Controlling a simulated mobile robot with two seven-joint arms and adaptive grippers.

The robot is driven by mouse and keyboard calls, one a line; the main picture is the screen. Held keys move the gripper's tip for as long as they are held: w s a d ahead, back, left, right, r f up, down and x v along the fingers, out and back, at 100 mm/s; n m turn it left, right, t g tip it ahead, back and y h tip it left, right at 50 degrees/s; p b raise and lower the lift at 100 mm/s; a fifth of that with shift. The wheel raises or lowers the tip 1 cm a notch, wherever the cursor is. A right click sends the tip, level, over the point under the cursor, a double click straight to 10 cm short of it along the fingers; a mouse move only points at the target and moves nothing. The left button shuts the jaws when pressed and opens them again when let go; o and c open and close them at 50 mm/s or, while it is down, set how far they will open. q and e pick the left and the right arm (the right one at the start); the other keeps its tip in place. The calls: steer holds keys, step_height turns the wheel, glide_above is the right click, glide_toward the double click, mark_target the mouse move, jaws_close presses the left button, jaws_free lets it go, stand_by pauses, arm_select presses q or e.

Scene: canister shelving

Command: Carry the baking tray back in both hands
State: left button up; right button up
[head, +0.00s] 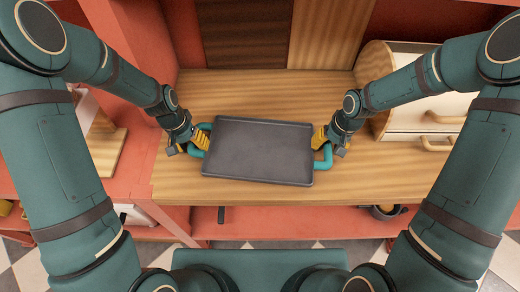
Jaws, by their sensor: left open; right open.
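The dark grey baking tray (258,151) lies on the wooden shelf top in the middle of the head view, turned slightly. It has a teal handle at its left end and another at its right end. My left gripper (201,141) has its yellow fingers at the left handle. My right gripper (320,138) has its yellow fingers at the right handle. Both grippers are open. I cannot tell whether the fingers touch the handles.
The wooden shelf top (375,185) has bare room around the tray. A light wooden bread box (405,118) with handles stands at the right. A wooden board (106,150) is at the left. A lower red shelf (310,222) runs below, with a dark bowl (385,211) on it.

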steer(key=shift+d+r, duration=0.1)
steer(key=shift+r, duration=0.4)
arm_select(q)
step_height(320, 180, up, 12)
steer(key=a, duration=0.2)
steer(key=shift+a+f, duration=0.2)
steer(key=shift+f, duration=0.05)
arm_select(e)
step_height(320, 180, up, 11)
steer(key=d, duration=0.2)
steer(key=shift+s, duration=0.2)
steer(key=shift+s+f, duration=0.1)
steer(key=shift+f, duration=0.1)
